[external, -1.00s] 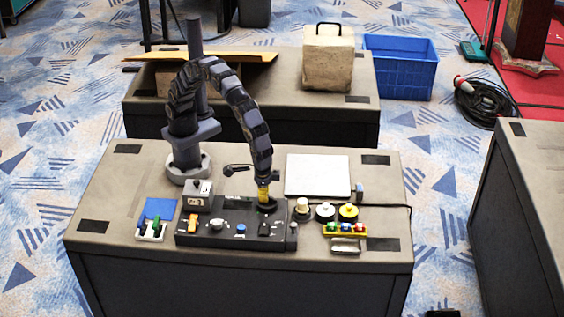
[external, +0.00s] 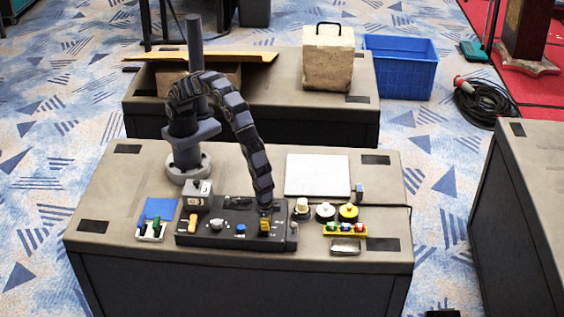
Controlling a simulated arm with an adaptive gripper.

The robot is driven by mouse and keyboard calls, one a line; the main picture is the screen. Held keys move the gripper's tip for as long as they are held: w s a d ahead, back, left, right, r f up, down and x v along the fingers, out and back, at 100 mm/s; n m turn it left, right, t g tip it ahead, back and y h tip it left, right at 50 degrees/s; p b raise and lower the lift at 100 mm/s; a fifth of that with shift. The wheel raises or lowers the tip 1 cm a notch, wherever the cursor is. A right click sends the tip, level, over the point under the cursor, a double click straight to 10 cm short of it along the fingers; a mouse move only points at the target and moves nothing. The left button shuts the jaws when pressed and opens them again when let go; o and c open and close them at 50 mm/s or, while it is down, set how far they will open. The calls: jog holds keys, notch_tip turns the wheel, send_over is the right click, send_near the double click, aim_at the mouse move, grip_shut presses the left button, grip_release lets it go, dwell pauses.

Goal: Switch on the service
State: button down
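A black control panel (external: 205,239) lies near the front of the table. It carries an orange rocker-like switch (external: 193,223) at its left, a grey-white knob (external: 216,223) and a blue button (external: 240,229). My gripper (external: 265,227), with yellow at its end, points down at the right part of the panel. It covers the dark control there, and I cannot tell whether it touches it. Its fingers are too small to tell open from shut. No label is readable, so I cannot tell which control is the service one.
A grey box (external: 198,194) stands behind the panel's left end. A blue pad (external: 160,208) with small switches is at the left. Round knobs (external: 325,211), a yellow strip of coloured buttons (external: 345,229) and a white plate (external: 318,175) are at the right. The front table edge is clear.

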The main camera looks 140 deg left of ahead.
aim_at(266, 234)
jog(key=shift+s+a+f+t+h, duration=0.2)
jog(key=shift+s+f+t+h, duration=0.1)
jog(key=shift+f+t+h, duration=0.3)
jog(key=shift+w, duration=0.1)
jog(key=shift+w+d+r, duration=0.2)
jog(key=shift+w+d, duration=0.45)
jog(key=shift+d, duration=0.05)
notch_tip(266, 234, up, 14)
jog(key=shift+w+d+r, duration=0.15)
jog(key=shift+w+d, duration=0.15)
jog(key=shift+w, duration=0.15)
